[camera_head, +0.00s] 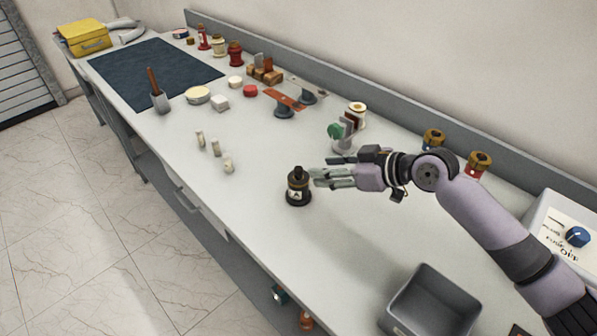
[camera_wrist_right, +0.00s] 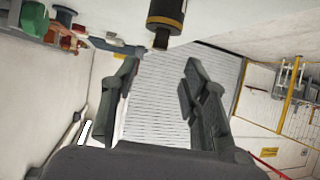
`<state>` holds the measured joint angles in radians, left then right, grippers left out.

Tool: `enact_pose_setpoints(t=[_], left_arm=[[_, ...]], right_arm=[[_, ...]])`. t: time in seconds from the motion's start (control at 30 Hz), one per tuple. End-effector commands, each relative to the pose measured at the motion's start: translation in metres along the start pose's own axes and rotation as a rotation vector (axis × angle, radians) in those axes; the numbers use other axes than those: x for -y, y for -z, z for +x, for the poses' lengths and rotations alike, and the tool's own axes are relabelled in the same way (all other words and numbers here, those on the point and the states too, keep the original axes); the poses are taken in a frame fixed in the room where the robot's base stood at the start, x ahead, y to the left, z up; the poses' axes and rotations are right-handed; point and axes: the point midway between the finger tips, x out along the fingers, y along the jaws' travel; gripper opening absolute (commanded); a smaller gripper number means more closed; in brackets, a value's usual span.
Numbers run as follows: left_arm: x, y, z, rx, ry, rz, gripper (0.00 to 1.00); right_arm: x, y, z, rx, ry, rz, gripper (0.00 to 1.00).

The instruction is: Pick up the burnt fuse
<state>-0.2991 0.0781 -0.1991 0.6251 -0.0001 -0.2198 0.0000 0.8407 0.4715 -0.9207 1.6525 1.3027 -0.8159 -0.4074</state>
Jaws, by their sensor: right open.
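Several small pale cylinders (camera_head: 215,148) stand to the left. My left gripper is not in view.
A grey open bin (camera_head: 433,301) is at the front right. A green-and-grey fixture (camera_head: 343,133) stands behind my gripper. Two brown-topped spools (camera_head: 433,139) are near the wall.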

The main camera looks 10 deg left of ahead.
Motion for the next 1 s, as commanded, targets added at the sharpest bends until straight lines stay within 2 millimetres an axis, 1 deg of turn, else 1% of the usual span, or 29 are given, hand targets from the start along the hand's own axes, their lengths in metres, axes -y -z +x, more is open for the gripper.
enact_pose_setpoints(t=[0.03,0.1,0.23,0.33,0.47,0.6,0.7,0.9,1.0], left_arm=[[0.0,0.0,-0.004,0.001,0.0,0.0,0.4],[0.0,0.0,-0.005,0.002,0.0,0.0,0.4],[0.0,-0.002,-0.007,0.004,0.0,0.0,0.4],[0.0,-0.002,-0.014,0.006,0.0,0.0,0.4],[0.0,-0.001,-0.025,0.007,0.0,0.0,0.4],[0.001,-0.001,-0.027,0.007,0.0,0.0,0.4],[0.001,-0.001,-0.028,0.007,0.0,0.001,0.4],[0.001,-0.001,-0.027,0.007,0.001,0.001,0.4],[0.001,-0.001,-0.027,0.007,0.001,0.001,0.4]], right_arm=[[0.0,0.002,0.007,-0.001,0.001,0.001,0.41],[0.0,0.001,0.014,0.0,0.0,0.0,0.41],[0.0,0.001,0.021,-0.001,-0.001,-0.001,0.41],[0.0,0.002,0.03,0.001,0.0,0.0,0.41],[0.0,0.002,0.049,0.001,0.001,0.001,0.41],[-0.001,0.0,0.066,0.0,0.0,0.001,0.41],[-0.002,-0.001,0.071,0.0,-0.001,0.0,0.41],[-0.002,-0.002,0.072,0.0,-0.002,-0.001,0.41],[-0.002,-0.002,0.071,0.0,-0.002,-0.001,0.35]])
